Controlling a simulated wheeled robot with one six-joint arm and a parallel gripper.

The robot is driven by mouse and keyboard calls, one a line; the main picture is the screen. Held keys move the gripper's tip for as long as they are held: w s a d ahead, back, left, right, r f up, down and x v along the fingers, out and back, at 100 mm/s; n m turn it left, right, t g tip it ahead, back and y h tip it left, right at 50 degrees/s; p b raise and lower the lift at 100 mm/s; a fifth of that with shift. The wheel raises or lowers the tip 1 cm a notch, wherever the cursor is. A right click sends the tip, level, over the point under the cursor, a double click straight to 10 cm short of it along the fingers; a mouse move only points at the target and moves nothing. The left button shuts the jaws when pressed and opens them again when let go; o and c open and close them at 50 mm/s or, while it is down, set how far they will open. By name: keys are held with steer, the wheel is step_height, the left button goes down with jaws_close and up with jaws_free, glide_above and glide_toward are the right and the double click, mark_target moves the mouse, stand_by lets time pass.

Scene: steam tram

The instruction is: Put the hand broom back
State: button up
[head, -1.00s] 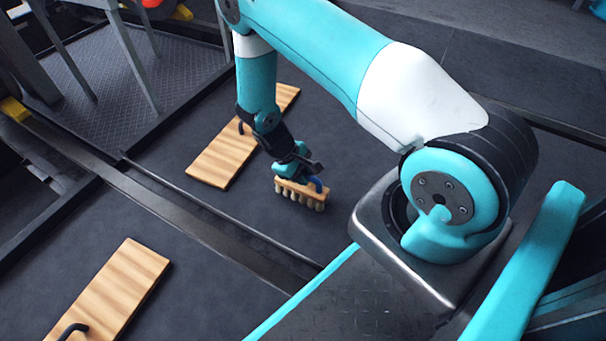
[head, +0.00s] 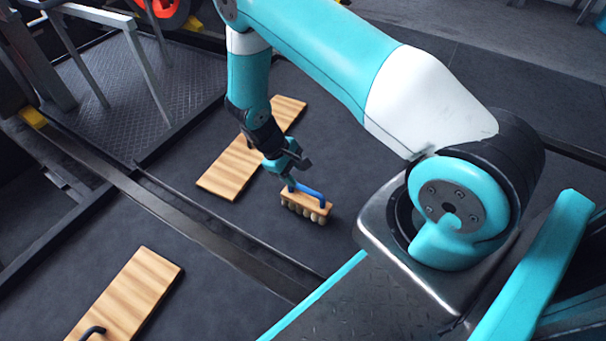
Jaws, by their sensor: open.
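The hand broom (head: 307,204) has a wooden block, a blue handle on top and several pale bristle tufts below. It stands upright, bristles down, on the dark floor in the middle of the head view. My gripper (head: 292,174) is open just above and behind the broom, close to the left end of the blue handle. The fingertips are small and partly hidden, so I cannot tell whether they touch the handle.
A wooden board (head: 235,168) lies on the floor behind my forearm. Another wooden board (head: 135,290) with a dark hook-like handle lies at the lower left. A dark rail (head: 190,225) runs between them. Metal legs (head: 145,75) stand at the upper left.

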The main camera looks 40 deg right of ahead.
steer(key=a+r+t+y, duration=0.1)
steer(key=a+r, duration=0.3)
steer(key=r, duration=0.4)
steer(key=a+r+y+p, duration=0.1)
steer(key=a+r, duration=0.2)
steer(key=r, duration=0.4)
steer(key=a+r+t+y, duration=0.1)
steer(key=a+r, duration=0.3)
steer(key=r, duration=0.4)
steer(key=s+a+r+n+y, duration=0.1)
steer(key=s+a+r+y, duration=0.1)
steer(key=s+r, duration=0.6)
steer(key=s+a+r+n+t+y, duration=0.1)
steer(key=s+a+r+n+y, duration=0.1)
steer(key=s+a+r, duration=0.3)
steer(key=s+r, duration=0.4)
steer(key=s, duration=0.1)
steer(key=shift+s+t+y, duration=0.3)
steer(key=shift+s+y, duration=0.05)
steer(key=shift+y, duration=0.05)
